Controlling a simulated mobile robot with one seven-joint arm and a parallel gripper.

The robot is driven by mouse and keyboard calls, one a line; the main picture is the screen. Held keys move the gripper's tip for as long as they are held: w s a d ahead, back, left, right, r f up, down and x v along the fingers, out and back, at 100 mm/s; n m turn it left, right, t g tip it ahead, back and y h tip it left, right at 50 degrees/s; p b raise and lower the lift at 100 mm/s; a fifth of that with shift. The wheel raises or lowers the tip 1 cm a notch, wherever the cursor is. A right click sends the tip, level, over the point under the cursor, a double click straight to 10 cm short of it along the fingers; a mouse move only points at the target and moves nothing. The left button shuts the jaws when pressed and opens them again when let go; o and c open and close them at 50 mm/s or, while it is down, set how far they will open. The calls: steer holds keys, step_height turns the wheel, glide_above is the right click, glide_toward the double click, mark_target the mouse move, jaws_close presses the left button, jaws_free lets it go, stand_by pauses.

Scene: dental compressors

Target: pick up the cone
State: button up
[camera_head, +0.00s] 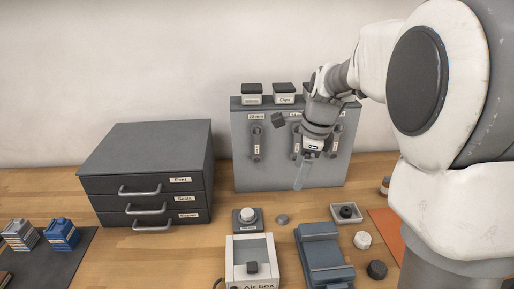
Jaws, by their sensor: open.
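I cannot make out a clear cone shape. A small grey rounded piece (282,219) lies on the wooden table in front of the upright grey panel and may be the cone; its exact shape is too small to tell. My gripper (301,175) is open, pointing down in front of the panel, above and slightly right of that piece and apart from it. I see nothing held between its fingers. My arm comes in from the right and hides part of the panel and the table's right side.
The grey panel (243,172) carries hanging wrenches and small boxes. A dark drawer cabinet (150,160) stands left. In front are a knobbed block (247,216), the air box (250,262), a blue-grey fixture (322,255), a white tray (335,220), a white cap (362,240) and a black knob (376,270).

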mark_target(283, 217)
steer(key=w+f+m+g, duration=0.1)
steer(key=w+f+m, duration=0.5)
steer(key=w+f, duration=0.1)
steer(key=f, duration=0.5)
steer(key=w+f, duration=0.1)
steer(key=f, duration=0.5)
steer(key=a+f+b, duration=0.1)
steer(key=f, duration=0.5)
steer(key=shift+w+f, duration=0.2)
steer(key=shift+w, duration=0.1)
jaws_close()
